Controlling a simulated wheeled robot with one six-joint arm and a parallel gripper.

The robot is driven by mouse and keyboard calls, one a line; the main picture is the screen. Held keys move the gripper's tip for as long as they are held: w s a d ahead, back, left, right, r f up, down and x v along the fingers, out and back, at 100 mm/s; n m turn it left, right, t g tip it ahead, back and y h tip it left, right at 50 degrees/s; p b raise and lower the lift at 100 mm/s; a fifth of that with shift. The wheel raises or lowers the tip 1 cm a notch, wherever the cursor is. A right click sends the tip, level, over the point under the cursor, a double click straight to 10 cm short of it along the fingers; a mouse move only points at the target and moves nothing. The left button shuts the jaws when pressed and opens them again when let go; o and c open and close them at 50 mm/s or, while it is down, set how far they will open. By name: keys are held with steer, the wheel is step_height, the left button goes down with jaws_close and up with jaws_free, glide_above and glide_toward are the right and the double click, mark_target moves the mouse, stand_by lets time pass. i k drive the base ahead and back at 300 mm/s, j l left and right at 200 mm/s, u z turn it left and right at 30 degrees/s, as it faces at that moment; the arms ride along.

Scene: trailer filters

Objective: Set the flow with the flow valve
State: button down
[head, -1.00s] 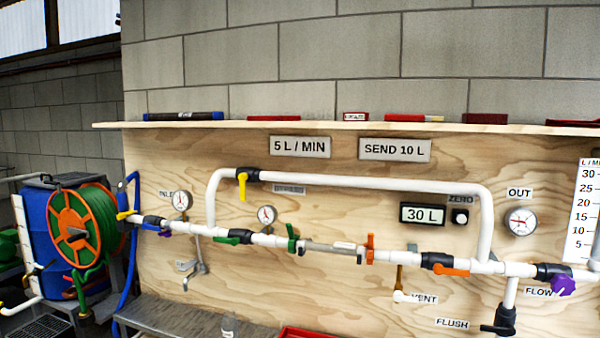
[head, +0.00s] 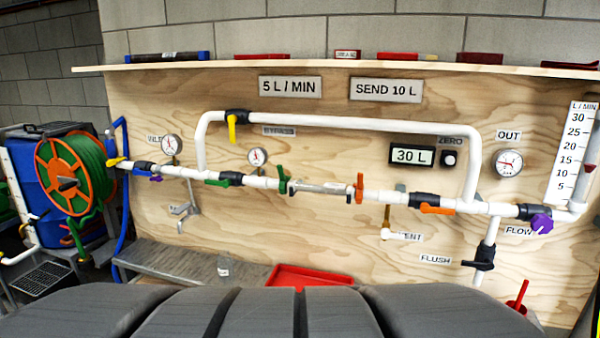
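The flow valve has a purple knob (head: 541,223) and sits at the right end of the white pipe run, by the FLOW label (head: 518,231). A vertical scale (head: 575,152) marked from 5 to 30 stands above it, with a dark red marker near 12. A plate reads 5 L / MIN (head: 290,86), and another reads SEND 10 L (head: 392,90). The display (head: 411,155) reads 30 L.
A red tray (head: 310,276) and a grey bench (head: 190,265) lie low before the board. A hose reel (head: 75,180) stands at left.

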mark_target(541, 223)
steer(key=z, duration=1.75)
steer(key=u, duration=1.7)
steer(key=z, duration=1.3)
